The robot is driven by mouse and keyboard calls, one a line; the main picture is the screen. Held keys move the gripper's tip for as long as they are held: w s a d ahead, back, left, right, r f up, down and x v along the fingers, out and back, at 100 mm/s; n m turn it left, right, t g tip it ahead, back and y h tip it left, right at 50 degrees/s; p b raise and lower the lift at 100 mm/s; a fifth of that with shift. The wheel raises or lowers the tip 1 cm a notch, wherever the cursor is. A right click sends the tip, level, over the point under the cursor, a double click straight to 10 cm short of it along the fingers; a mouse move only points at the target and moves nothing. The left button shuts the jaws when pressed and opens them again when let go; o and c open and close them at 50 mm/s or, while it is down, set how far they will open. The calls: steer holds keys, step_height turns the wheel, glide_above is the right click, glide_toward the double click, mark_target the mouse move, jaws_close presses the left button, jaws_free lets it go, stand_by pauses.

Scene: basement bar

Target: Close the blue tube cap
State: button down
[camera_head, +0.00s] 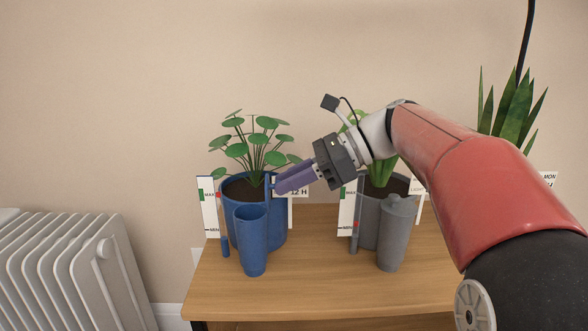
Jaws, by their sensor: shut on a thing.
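The blue pot (272,228) stands at the left of the wooden table, with a blue tube (252,243) upright at its front. The tube's top is open. A narrow blue piece, which looks like the tube cap (268,184), stands raised above and right of the tube's mouth. My gripper (278,188), with purple fingers, reaches in from the right over the blue pot. Its fingertips are at the blue cap and shut on it. The fingers hide part of the contact.
A grey pot (368,217) with a capped grey tube (394,237) stands to the right, below my arm. Plants grow in both pots, with white gauge cards (208,208) beside them. The table's front (310,295) is clear. A white radiator (70,265) stands at the left.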

mark_target(268, 176)
steer(key=r+h+p, duration=0.1)
steer(key=p, duration=0.2)
steer(key=a+r+h+p, duration=0.1)
steer(key=p, duration=0.2)
steer(key=shift+a, duration=0.25)
steer(key=a+h+p, duration=0.1)
steer(key=h+p, duration=0.1)
steer(key=p, duration=0.1)
steer(key=shift+a+f+h+p, duration=0.1)
steer(key=shift+a+h+p, duration=0.55)
steer(key=shift+h+p, duration=0.4)
steer(key=a+f+h, duration=0.3)
steer(key=a+h, duration=0.3)
steer(key=h, duration=0.5)
steer(key=shift+w+f+g+h+p, duration=0.15)
steer(key=shift+f+g+h+p, duration=0.15)
steer(key=shift+f+h, duration=0.1)
steer(key=shift+a, duration=0.1)
steer(key=c, duration=1.3)
jaws_free()
